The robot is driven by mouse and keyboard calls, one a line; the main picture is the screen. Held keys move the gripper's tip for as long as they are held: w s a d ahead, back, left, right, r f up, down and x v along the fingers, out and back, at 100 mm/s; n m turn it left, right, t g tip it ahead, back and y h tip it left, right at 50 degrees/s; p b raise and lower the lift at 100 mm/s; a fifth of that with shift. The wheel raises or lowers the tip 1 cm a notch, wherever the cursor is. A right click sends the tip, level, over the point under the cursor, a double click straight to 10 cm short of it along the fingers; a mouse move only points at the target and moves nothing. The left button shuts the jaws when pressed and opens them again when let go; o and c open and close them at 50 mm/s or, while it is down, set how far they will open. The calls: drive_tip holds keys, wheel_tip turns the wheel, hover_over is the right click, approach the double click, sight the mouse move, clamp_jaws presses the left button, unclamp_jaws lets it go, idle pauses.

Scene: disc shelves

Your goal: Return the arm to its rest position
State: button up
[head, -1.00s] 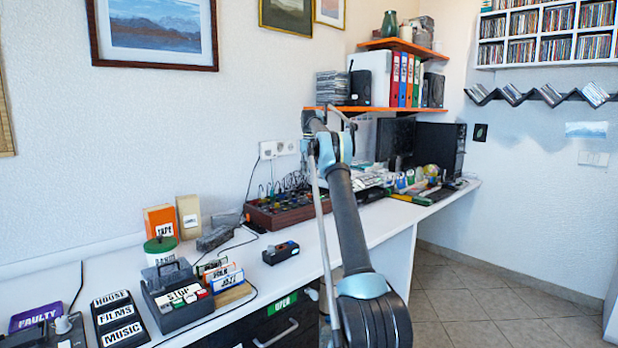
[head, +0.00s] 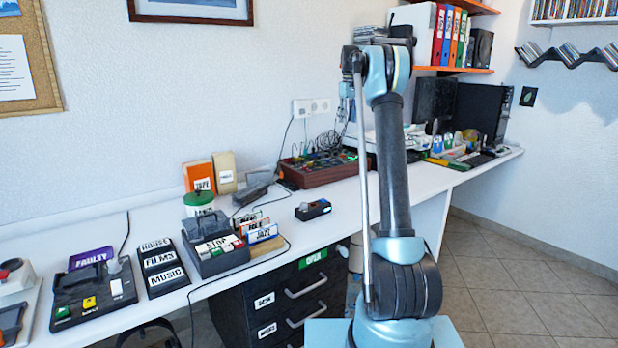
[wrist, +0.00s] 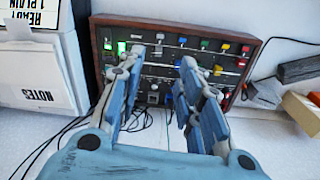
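My arm (head: 394,165) stands nearly upright at the right of centre in the head view, its elbow high in front of the shelf. My gripper (wrist: 160,68) is open in the wrist view, with a clear gap between its two blue fingers and nothing held. Beyond the fingers is the wooden-sided control panel (wrist: 165,85) with coloured buttons and knobs. The panel also shows in the head view (head: 318,170), left of my arm. Whether the fingers touch the panel I cannot tell.
Drawers (head: 285,300) stand below. Tiled floor (head: 500,265) is free at right. A white NOTES box (wrist: 38,75) is left of the gripper.

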drive_tip(key=s+f+m+t, duration=0.1)
drive_tip(key=s+f+m, duration=0.15)
drive_tip(key=s, duration=3.25)
drive_tip(key=s+f+m, duration=0.1)
drive_tip(key=s+f, duration=1.1)
drive_tip(key=s, duration=0.2)
drive_tip(key=s+d+f+m, duration=0.1)
drive_tip(key=s+f+m, duration=0.1)
drive_tip(key=s+f, duration=1)
drive_tip(key=s, duration=0.3)
drive_tip(key=shift+s+f+t, duration=0.15)
drive_tip(key=shift+s+t, duration=0.15)
drive_tip(key=shift+t, duration=0.1)
drive_tip(key=shift+d, duration=0.1)
drive_tip(key=shift+w+f, duration=0.2)
drive_tip(key=shift+w, duration=0.25)
